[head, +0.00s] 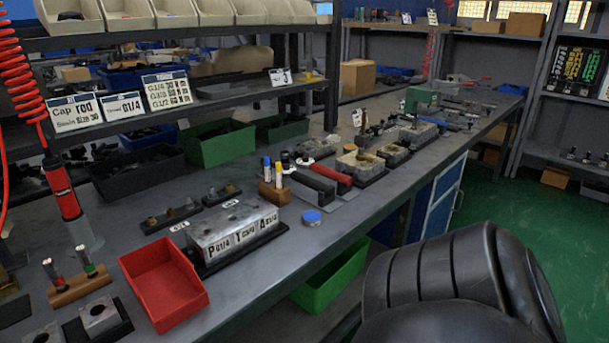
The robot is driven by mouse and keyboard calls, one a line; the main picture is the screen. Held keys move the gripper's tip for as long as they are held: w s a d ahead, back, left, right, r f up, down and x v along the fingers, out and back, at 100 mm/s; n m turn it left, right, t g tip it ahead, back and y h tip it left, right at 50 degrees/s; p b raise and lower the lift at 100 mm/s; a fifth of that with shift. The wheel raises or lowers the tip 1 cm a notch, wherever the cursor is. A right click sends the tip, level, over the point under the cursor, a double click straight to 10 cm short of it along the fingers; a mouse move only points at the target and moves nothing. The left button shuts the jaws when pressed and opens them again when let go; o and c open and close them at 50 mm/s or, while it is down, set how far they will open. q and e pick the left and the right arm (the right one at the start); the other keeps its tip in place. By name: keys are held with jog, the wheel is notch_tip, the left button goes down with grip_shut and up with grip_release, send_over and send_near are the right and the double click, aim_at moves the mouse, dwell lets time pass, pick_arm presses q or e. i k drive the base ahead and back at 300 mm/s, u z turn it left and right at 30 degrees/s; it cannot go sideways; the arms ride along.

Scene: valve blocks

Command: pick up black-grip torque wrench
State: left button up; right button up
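What looks like the black-grip torque wrench (314,187) lies on the workbench near the middle of the head view. Its long black grip points toward the front edge of the bench, and its small head end lies toward the back left, beside a wooden marker stand. A similar tool with a red grip (331,175) lies close behind it, roughly parallel. A black arm link of mine fills the lower right. Neither of my grippers shows in the head view.
The wooden stand (274,193) holds markers. A grey valve block (236,229) and a red tray (163,285) are to the left. More blocks (361,162) stand to the right. A shelf (228,101) overhangs the back.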

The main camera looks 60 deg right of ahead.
aim_at(308, 181)
jog(key=z, duration=3.5)
jog(key=i, duration=3.05)
jog(key=u, duration=2.85)
